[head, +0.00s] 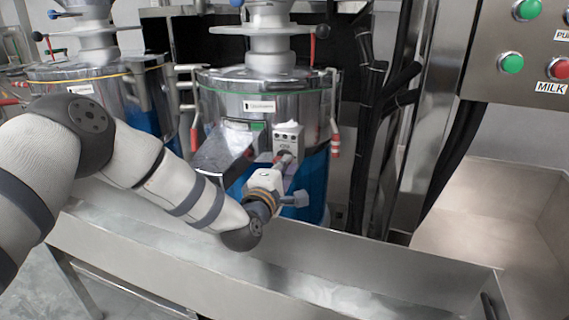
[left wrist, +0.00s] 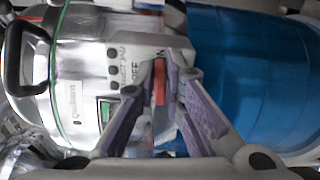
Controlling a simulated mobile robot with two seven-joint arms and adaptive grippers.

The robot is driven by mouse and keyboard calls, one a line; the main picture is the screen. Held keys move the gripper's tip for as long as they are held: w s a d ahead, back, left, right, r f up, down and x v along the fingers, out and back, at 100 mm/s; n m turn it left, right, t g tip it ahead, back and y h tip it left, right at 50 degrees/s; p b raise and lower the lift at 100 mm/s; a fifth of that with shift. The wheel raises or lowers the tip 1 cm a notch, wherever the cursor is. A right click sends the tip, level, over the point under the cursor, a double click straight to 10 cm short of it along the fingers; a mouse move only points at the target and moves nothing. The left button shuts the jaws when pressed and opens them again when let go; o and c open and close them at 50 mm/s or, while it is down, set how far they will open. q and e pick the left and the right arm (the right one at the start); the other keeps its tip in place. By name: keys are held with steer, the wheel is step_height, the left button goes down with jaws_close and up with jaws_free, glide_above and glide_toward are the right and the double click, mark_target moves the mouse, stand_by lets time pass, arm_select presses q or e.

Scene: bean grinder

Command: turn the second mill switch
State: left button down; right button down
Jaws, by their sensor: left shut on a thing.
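The mill (head: 262,105) in the middle of the head view is a shiny steel drum with a blue lower part. A pale switch box (head: 288,138) is on its front, and it also shows in the left wrist view (left wrist: 125,50) with dark round marks and lettering. A red switch handle (left wrist: 160,82) sticks out from the box. My left gripper (head: 285,161) reaches the box from the front and below. In the left wrist view its two fingers (left wrist: 163,72) are closed on the red handle from both sides. The fingers hide part of the handle and lettering. My right gripper is not in view.
Another mill (head: 85,85) stands to the left. A long steel trough (head: 330,275) runs below and in front of the mills. A steel panel with green and red buttons (head: 511,63) is at the upper right. Dark hoses (head: 400,78) hang right of the middle mill.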

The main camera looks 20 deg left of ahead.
arm_select(q)
steer(key=shift+m, duration=0.5)
steer(key=shift+f, duration=0.1)
steer(key=c, duration=1.7)
jaws_free()
steer(key=shift+s, duration=0.1)
steer(key=s, duration=1.1)
steer(key=shift+s+a, duration=0.25)
steer(key=shift+s, duration=0.15)
